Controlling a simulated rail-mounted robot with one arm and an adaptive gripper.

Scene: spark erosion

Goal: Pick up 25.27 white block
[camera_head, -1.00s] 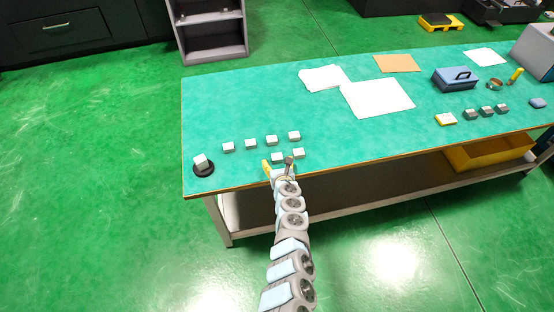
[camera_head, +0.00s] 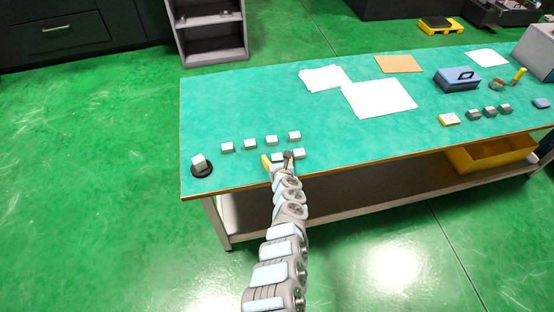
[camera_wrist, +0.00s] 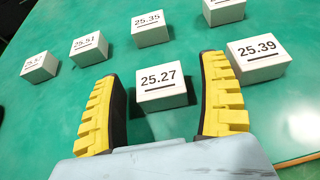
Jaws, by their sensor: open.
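The white block labelled 25.27 (camera_wrist: 161,86) sits on the green table top, in the middle of the wrist view. My gripper (camera_wrist: 166,75) is open, with one yellow finger on each side of the block. The block lies between the fingers, apart from the left one; a small gap also shows on the right. In the head view, the block (camera_head: 277,157) is partly hidden by my gripper (camera_head: 278,160) at the table's front edge.
The block 25.39 (camera_wrist: 258,55) stands close to the right finger. Blocks 25.35 (camera_wrist: 149,28), 25.51 (camera_wrist: 89,46) and others form a row behind. Paper sheets (camera_head: 378,97) lie farther back.

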